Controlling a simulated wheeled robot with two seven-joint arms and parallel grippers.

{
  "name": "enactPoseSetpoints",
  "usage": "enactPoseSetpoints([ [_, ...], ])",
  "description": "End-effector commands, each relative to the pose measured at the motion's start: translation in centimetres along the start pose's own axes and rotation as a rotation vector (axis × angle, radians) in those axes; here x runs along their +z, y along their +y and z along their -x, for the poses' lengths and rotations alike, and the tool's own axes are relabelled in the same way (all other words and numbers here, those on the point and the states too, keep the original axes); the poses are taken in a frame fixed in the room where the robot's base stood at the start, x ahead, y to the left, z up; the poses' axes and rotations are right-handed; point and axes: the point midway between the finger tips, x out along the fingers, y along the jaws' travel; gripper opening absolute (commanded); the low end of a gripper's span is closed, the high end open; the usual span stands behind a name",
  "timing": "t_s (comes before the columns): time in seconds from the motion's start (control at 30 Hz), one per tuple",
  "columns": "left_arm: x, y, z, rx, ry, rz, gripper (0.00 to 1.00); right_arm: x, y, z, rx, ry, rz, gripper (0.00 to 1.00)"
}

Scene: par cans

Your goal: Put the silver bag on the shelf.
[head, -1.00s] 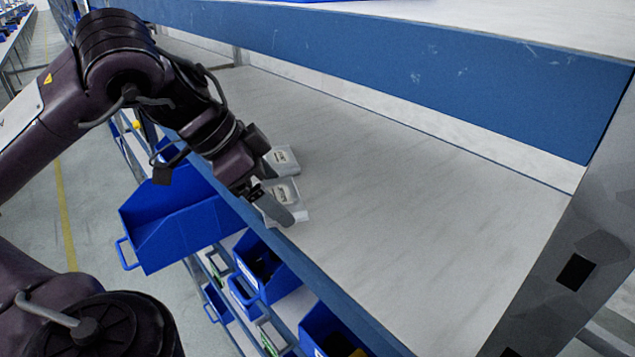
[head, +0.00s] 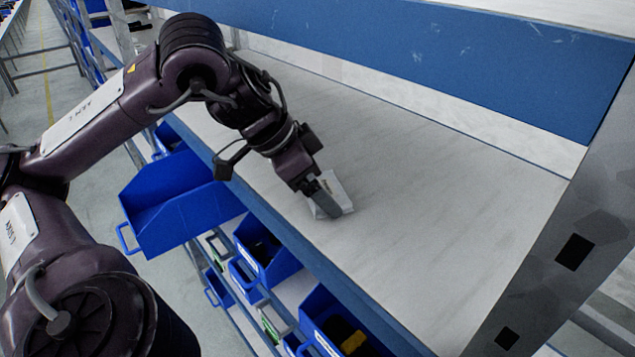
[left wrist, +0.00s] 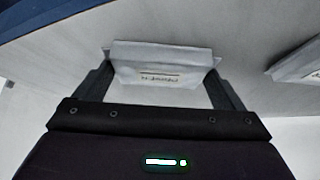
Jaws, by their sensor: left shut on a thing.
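The silver bag (head: 340,187) is a pale silver-grey packet with dark print on its label. My left gripper (head: 324,195) is shut on it over the shelf board (head: 440,200), toward the front edge. I cannot tell whether the bag touches the board. In the left wrist view the bag (left wrist: 162,66) sits between the two fingers of my left gripper (left wrist: 160,78). A second, similar bag (left wrist: 297,63) shows apart at the right edge of that view; I cannot make it out in the head view. My right gripper is not in view.
A blue upper beam (head: 420,55) runs along the back above the shelf. A grey metal post (head: 565,250) stands at the right. An empty blue bin (head: 170,205) juts out in front at left, with more blue bins (head: 265,250) below. The board to the right is clear.

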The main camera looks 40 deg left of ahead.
Motion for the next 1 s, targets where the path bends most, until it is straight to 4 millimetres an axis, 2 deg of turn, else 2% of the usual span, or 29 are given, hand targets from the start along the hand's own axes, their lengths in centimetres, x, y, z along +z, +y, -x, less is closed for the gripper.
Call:
enactPoseSetpoints([
  [0.27, 0.2, 0.0, -0.4, 0.001, 0.000, 0.000, 0.66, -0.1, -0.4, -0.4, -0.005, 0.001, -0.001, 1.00],
  [0.3, 0.2, 0.0, -0.2, 0.001, -0.001, 0.000, 0.94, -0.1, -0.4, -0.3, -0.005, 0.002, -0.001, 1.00],
  [0.37, 0.1, 0.0, -0.2, 0.001, -0.001, 0.000, 1.00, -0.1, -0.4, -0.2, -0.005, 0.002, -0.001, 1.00],
  [0.7, -0.1, 0.0, 0.5, 0.000, 0.000, 0.001, 1.00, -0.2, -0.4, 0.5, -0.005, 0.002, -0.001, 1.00],
  [0.77, -0.1, 0.0, 1.2, 0.002, -0.002, 0.002, 1.00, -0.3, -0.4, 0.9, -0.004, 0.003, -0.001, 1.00],
  [1.0, -0.1, -0.1, 5.4, -0.002, -0.005, 0.003, 1.00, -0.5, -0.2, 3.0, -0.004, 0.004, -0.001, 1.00],
])
